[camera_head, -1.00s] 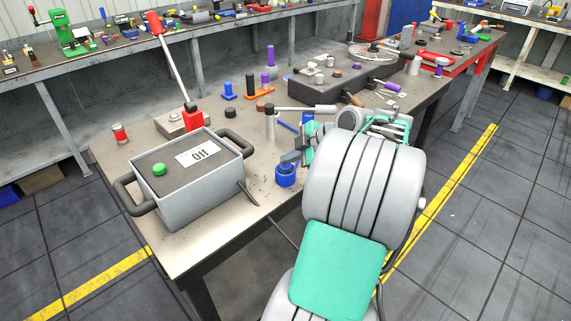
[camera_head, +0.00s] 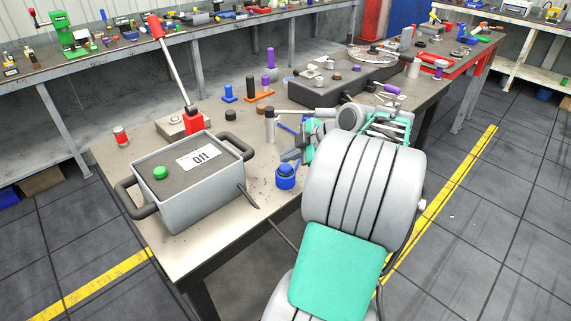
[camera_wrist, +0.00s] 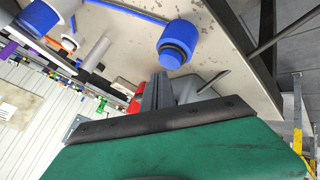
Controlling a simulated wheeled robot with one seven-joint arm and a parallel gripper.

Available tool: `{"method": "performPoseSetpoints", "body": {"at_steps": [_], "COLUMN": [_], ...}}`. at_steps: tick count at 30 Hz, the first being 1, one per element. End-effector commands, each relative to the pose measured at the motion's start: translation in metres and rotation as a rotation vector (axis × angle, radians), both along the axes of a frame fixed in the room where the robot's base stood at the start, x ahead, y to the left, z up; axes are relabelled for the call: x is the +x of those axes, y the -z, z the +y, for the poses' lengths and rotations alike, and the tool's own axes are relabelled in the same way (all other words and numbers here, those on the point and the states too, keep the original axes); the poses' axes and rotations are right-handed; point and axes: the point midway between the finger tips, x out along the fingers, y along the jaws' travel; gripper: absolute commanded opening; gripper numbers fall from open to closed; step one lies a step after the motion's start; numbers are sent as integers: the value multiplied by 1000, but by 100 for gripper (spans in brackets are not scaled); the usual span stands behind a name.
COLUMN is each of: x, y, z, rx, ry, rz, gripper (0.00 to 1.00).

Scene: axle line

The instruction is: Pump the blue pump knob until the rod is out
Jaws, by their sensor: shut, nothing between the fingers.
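In the wrist view the blue knob (camera_wrist: 182,38) shows a dark ring and lies just beyond my fingertips. My gripper (camera_head: 290,157) is shut and empty, its fingertips just above and behind the knob in the head view. In the wrist view the closed fingers of my gripper (camera_wrist: 158,78) point toward the knob, with a small gap in the picture. I cannot make out which part is the rod.
A grey cylinder with a horizontal bar (camera_head: 269,127) stands behind my gripper.

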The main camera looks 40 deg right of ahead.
Motion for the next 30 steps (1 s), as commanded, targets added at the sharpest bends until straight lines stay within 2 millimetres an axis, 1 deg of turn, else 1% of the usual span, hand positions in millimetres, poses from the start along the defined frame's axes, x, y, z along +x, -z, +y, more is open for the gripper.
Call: {"method": "performPoseSetpoints", "body": {"at_steps": [10, 24, 27, 30], "x": [0, 0, 0, 0], "y": [-3, -49, -52, -51], "z": [0, 0, 0, 0], "rx": [-1, -1, -1, -1], "ry": [0, -1, -1, -1], "rz": [-1, 0, 0, 0], "gripper": [0, 0, 0, 0]}}
